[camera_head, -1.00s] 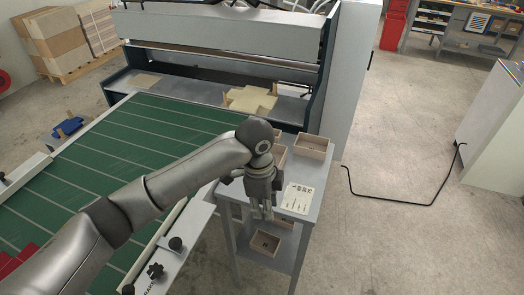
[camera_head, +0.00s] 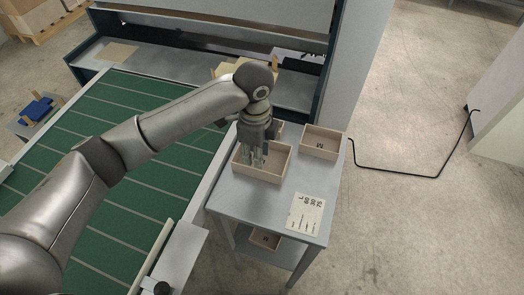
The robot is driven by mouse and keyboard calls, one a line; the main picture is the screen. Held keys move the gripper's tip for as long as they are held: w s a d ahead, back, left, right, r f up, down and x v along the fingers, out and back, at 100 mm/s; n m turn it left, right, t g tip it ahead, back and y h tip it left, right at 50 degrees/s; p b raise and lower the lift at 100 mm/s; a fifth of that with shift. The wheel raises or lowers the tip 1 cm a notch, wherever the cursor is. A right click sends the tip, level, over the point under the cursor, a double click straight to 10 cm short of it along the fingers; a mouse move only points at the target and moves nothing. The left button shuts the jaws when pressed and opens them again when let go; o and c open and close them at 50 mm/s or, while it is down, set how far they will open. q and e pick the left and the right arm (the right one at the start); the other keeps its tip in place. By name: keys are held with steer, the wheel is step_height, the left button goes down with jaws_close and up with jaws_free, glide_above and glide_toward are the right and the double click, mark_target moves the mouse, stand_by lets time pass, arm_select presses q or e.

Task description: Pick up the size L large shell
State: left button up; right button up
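A light wooden open box (camera_head: 262,177), the largest of those on the grey side table, stands at the table's left side; I see no size letter on it. My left gripper (camera_head: 254,164) points down into this box, with its fingertips inside or just above the opening. A small gap shows between the fingers. I cannot tell whether they touch a wall. A white card (camera_head: 306,214) marked L with numbers lies in front of the box. My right gripper is not in view.
A box marked M (camera_head: 320,142) stands to the right, and another box (camera_head: 281,128) is partly hidden behind my gripper. A smaller box (camera_head: 264,240) sits on the lower shelf. A green conveyor (camera_head: 110,180) lies left; a machine (camera_head: 200,50) stands behind.

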mark_target(256, 170)
arm_select(q)
steer(key=f, duration=0.2)
steer(key=shift+s+a+f, duration=0.1)
steer(key=shift+s+f, duration=0.15)
steer(key=shift+f, duration=0.15)
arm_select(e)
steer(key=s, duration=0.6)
arm_select(q)
step_height(256, 170, down, 4)
steer(key=p, duration=0.2)
steer(key=shift+w+f+p, duration=0.15)
steer(key=shift+p, duration=0.15)
steer(key=shift+f, duration=0.55)
steer(key=shift+c, duration=1)
jaws_close()
steer(key=shift+r, duration=0.15)
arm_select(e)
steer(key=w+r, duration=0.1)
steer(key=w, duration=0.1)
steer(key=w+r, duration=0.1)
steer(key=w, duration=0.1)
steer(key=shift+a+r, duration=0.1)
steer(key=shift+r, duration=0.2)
